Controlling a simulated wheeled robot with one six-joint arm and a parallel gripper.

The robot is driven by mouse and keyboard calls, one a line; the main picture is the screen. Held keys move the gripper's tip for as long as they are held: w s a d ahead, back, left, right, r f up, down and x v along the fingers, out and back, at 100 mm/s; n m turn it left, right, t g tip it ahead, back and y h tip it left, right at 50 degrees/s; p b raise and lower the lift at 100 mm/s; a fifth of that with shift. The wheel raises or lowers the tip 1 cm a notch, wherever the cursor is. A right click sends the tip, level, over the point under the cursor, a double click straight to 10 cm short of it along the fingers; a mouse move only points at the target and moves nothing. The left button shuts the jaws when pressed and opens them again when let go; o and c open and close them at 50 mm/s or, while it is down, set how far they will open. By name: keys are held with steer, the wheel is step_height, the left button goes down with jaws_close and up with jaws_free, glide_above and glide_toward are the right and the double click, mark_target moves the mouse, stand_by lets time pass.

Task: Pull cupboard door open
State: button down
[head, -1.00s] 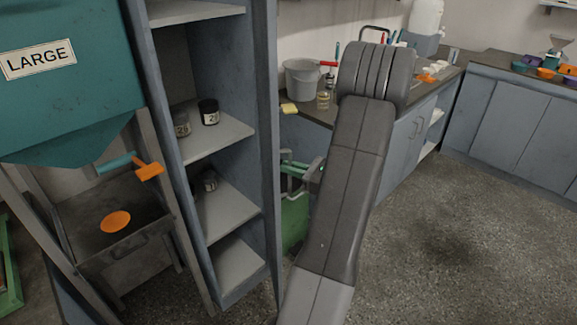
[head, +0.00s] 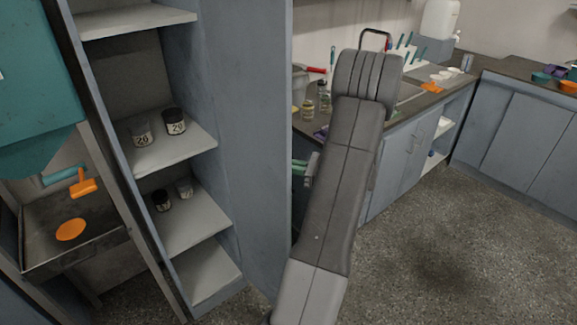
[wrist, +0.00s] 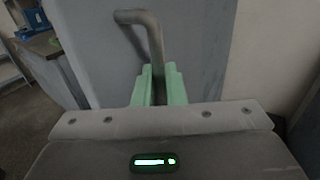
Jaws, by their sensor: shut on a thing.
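The tall grey-blue cupboard stands left of centre in the head view, its shelves (head: 182,232) exposed. Its door (head: 245,130) stands open on the right side, inner face towards the head camera. In the wrist view the door's outer face (wrist: 95,45) fills much of the picture, with a bent grey bar handle (wrist: 140,17). My gripper's pale green fingers (wrist: 159,85) are shut around the handle's lower part. In the head view my gripper (head: 301,170) is partly hidden behind the door's free edge, and the handle is out of sight there.
Labelled jars (head: 175,122) stand on the cupboard shelves. A teal hopper (head: 35,120) and a metal tray (head: 75,245) are at the left. A worktop with glassware (head: 322,97) runs along the back. The floor (head: 430,240) at right is clear.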

steer(key=shift+w, duration=0.15)
steer(key=c, duration=1.6)
jaws_free()
steer(key=shift+c, duration=0.2)
steer(key=b+v, duration=0.1)
steer(key=v, duration=1.2)
steer(key=shift+d, duration=0.4)
steer(key=shift+a, duration=0.15)
